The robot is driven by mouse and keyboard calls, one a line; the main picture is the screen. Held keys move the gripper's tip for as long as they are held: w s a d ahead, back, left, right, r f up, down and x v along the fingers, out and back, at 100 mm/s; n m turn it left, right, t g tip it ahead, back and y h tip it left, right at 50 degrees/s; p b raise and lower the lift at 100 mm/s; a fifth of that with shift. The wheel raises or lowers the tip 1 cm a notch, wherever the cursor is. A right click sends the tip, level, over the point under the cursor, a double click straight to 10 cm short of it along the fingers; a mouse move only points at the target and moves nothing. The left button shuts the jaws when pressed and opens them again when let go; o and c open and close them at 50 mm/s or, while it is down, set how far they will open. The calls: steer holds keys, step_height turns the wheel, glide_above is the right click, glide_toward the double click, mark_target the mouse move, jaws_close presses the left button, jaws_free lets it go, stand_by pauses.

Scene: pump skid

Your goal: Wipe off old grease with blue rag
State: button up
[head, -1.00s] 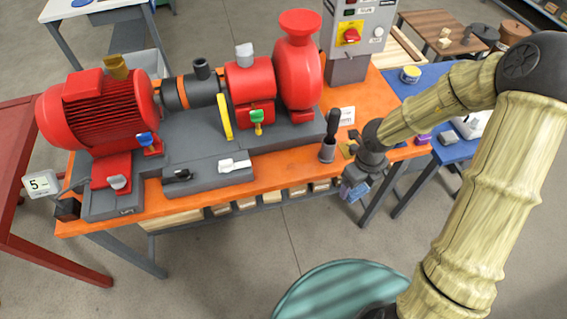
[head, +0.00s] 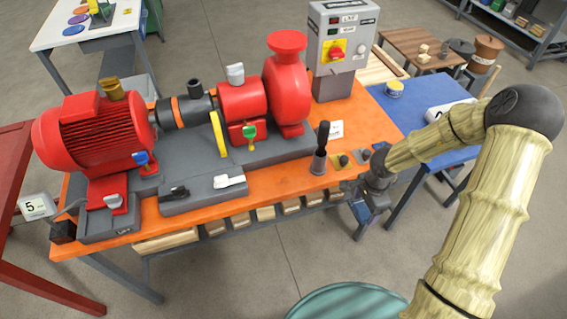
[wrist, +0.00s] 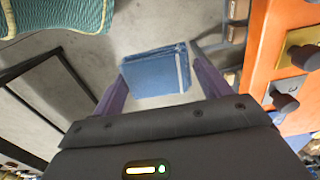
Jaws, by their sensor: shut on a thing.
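The blue rag (wrist: 155,73) is a folded pad with a pale stripe near one edge. In the wrist view my gripper (wrist: 157,78) is shut on it, with one purple finger at each side. In the head view my gripper (head: 366,203) hangs just off the front right edge of the orange bench, and the rag shows only as a small bluish patch there. The red motor and pump (head: 98,132) stand on a grey base on the bench, left of my gripper. I cannot make out old grease for certain on any part.
A grey cup with a black handle (head: 319,160) and small plates with dark knobs (head: 344,160) sit on the bench close to my gripper. A control box (head: 340,45) stands behind. A blue table (head: 440,145) is at right.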

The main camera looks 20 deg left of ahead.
steer(key=w+d+f+n, duration=0.2)
steer(key=d+f+n, duration=0.3)
steer(key=n, duration=0.6)
steer(key=shift+w+f+n, duration=0.25)
steer(key=shift+n, duration=0.05)
steer(key=shift+s, duration=0.1)
steer(key=shift+d, duration=0.1)
